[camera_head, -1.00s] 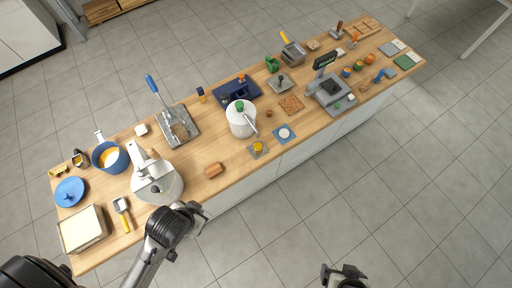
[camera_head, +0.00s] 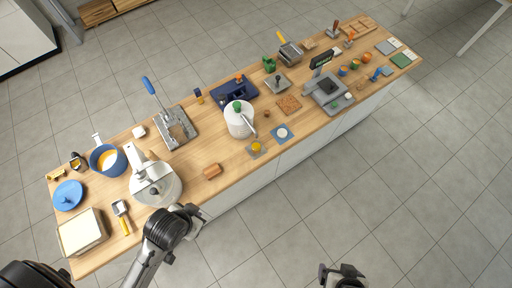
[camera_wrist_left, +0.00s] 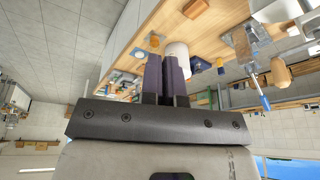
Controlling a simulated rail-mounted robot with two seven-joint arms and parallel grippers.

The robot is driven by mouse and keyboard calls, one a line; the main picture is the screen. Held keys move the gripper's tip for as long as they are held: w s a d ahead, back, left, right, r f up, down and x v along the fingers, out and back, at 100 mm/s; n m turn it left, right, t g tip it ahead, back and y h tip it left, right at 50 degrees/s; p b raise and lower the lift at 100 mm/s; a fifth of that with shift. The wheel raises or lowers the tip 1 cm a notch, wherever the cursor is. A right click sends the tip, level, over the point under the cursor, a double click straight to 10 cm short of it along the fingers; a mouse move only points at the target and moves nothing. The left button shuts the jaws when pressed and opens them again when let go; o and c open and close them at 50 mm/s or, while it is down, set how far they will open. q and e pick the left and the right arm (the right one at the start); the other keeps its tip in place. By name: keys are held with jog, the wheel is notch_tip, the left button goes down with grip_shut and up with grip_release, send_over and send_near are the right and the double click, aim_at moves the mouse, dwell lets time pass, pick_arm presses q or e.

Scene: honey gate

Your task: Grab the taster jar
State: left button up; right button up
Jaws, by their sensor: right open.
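A small amber jar (camera_head: 256,147), which I take to be the taster jar, stands on a small grey square pad near the front edge of the table, just in front of the white tank. It also seems to show in the left wrist view as an orange spot (camera_wrist_left: 154,40) beyond the fingertips. My left gripper (camera_wrist_left: 163,58) has its two fingers together in that view, with nothing visible between them; its fingers cannot be made out in the head view. My right gripper (camera_head: 342,270) is open and empty over the floor, well away from the table.
A white tank with green knob (camera_head: 239,122) stands behind the jar. A blue mat with a white disc (camera_head: 282,132) lies to its right, a wooden block (camera_head: 212,171) to its left. Several small colour-banded jars (camera_head: 355,64) stand beside the scale (camera_head: 328,92). The front floor is clear.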

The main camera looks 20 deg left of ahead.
pick_arm(q)
jog(key=o, duration=1)
jog(key=shift+d, duration=0.2)
jog(key=o, duration=0.6)
jog(key=shift+a, duration=0.2)
jog(key=shift+w, duration=0.1)
